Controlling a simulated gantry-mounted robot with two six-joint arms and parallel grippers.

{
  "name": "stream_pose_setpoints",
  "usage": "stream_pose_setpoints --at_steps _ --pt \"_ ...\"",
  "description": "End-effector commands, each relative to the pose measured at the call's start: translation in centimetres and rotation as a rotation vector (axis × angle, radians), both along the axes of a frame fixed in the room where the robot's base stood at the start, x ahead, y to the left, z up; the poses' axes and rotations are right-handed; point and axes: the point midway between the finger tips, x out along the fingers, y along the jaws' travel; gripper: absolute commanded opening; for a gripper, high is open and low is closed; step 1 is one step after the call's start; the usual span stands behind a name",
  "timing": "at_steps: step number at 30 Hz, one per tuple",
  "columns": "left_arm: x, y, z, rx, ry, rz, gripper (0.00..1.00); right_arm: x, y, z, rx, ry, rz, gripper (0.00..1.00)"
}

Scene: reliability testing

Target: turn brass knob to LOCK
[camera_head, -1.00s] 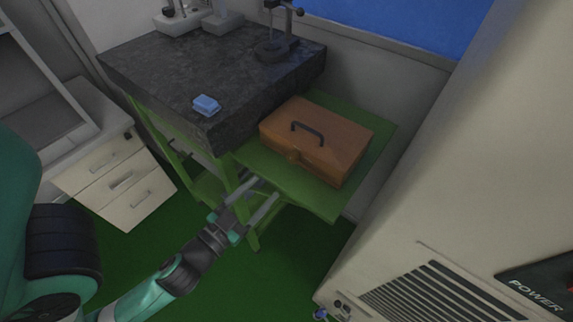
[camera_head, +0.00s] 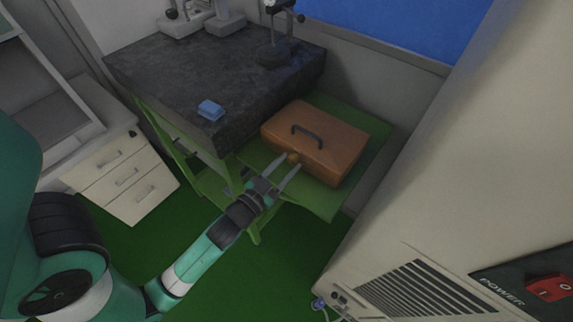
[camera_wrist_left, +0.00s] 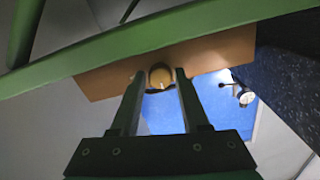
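A brown case (camera_head: 335,147) with a dark handle (camera_head: 307,135) on its lid sits on the green shelf (camera_head: 370,165). The round brass knob (camera_head: 294,157) is on the case's front side. It also shows in the left wrist view (camera_wrist_left: 160,75), against the brown front of the case. My left gripper (camera_head: 288,162) is at the knob with its fingers apart. In the left wrist view the knob lies between the two fingertips (camera_wrist_left: 160,80), with no clear contact. No LOCK marking is readable. My right gripper is not in view.
A dark stone-topped table (camera_head: 165,75) on a green frame stands left of the case, with a blue block (camera_head: 210,109) near its corner. Green bars cross close by in the wrist view. A beige machine (camera_head: 460,180) stands to the right, and white drawers (camera_head: 125,178) to the left.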

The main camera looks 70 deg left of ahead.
Motion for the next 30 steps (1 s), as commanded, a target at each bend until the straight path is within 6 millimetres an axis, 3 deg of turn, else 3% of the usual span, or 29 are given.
stream_pose_setpoints --at_steps 1,7,20,30 --pt "0.0 0.0 0.0 0.0 0.0 0.0 0.34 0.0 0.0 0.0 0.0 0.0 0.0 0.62" --pt "0.0 0.0 0.0 0.0 0.0 0.0 0.0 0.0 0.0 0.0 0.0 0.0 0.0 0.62" --pt "0.0 0.0 0.1 0.035 0.022 0.0 0.0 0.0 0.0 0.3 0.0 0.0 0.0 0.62" --pt "-0.1 0.0 0.2 0.215 0.135 0.0 0.0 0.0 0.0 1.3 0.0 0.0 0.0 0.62"
